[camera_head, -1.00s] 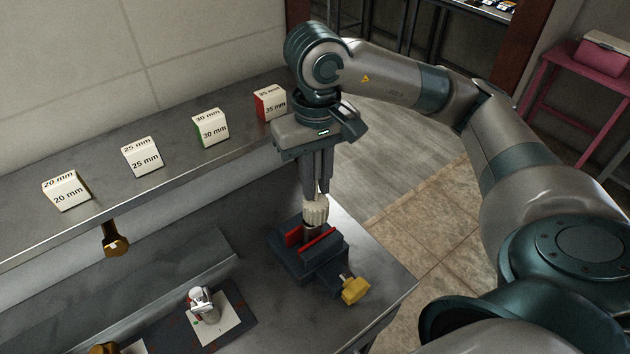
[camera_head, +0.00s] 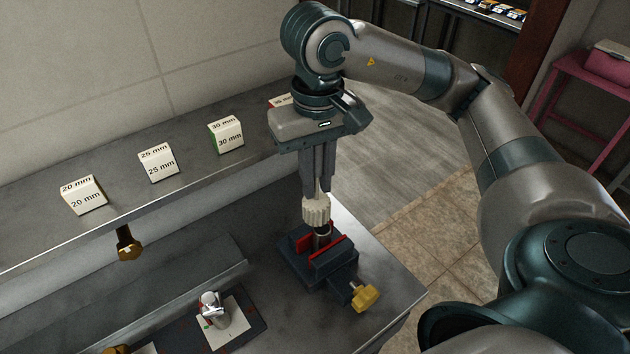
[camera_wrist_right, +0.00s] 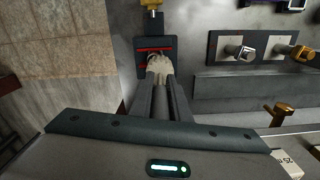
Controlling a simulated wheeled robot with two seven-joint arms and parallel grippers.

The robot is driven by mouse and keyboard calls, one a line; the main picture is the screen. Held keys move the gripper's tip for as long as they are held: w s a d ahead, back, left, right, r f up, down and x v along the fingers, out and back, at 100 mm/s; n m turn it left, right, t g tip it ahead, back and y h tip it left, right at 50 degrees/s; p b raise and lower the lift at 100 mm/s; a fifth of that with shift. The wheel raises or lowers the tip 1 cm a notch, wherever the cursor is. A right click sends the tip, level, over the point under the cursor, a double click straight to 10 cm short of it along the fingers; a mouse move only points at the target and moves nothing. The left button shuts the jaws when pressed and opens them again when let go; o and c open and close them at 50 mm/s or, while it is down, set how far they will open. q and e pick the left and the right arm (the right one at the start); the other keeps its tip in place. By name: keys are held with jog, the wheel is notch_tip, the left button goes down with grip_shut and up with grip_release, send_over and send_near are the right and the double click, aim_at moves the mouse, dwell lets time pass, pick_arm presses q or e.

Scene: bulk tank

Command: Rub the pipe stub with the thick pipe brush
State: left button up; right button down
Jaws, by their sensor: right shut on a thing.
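The thick pipe brush (camera_head: 316,209) has a cream, ribbed round head and points down. My right gripper (camera_head: 317,187) is shut on its upper end. The pipe stub (camera_head: 321,237) is a short dark tube standing between the red jaw pads of the vise (camera_head: 318,272). Its rim shows just below the brush head, which overlaps part of it; I cannot tell whether they touch. In the right wrist view, the brush (camera_wrist_right: 158,67) hides most of the stub in front of the vise (camera_wrist_right: 152,46). My left gripper is not in view.
The vise's yellow knob (camera_head: 365,297) points to the front right, near the bench edge. A metal fitting (camera_head: 213,309) stands on a white-marked plate to the left. Size blocks, such as the 30 mm block (camera_head: 226,136), line the shelf behind.

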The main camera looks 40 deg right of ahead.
aim_at(316, 176)
jog(key=shift+r+p, duration=0.4)
jog(key=shift+r, duration=0.55)
jog(key=shift+r+p, duration=0.4)
jog(key=shift+r, duration=0.4)
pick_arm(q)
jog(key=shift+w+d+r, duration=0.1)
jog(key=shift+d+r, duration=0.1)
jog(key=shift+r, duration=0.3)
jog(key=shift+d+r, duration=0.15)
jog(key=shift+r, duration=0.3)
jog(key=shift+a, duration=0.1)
pick_arm(e)
jog(key=shift+f, duration=0.1)
